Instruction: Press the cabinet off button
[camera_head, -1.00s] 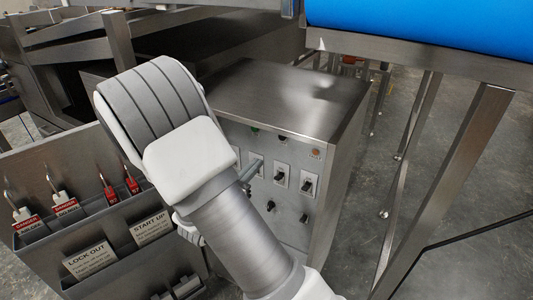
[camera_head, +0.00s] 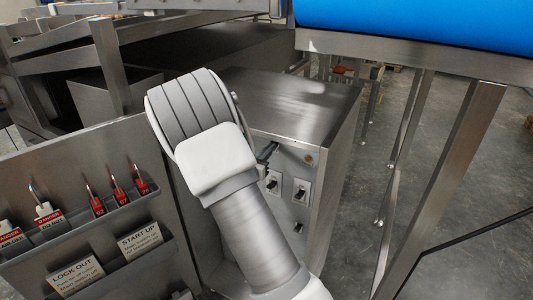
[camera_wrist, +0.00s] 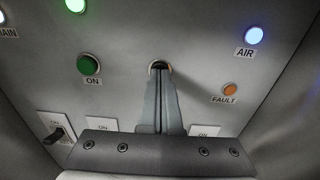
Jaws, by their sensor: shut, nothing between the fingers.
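The metal cabinet (camera_head: 285,103) stands in the middle of the head view, its front panel partly hidden by my arm. In the wrist view, the panel (camera_wrist: 195,45) fills the picture. My gripper (camera_wrist: 160,78) is shut and empty, its fingertips pointing at a small round fitting (camera_wrist: 158,64) on the panel. The tips cover most of that fitting, so I cannot read its label or tell whether they touch it. A green ON button (camera_wrist: 89,65) is to its left. The gripper's dark tip (camera_head: 268,152) also shows in the head view, close to the panel.
A blue AIR light (camera_wrist: 253,36) and an orange FAULT light (camera_wrist: 230,90) are on the right of the panel. A lockout board (camera_head: 90,170) stands at left, a blue conveyor (camera_head: 420,22) at upper right. Floor shows at right.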

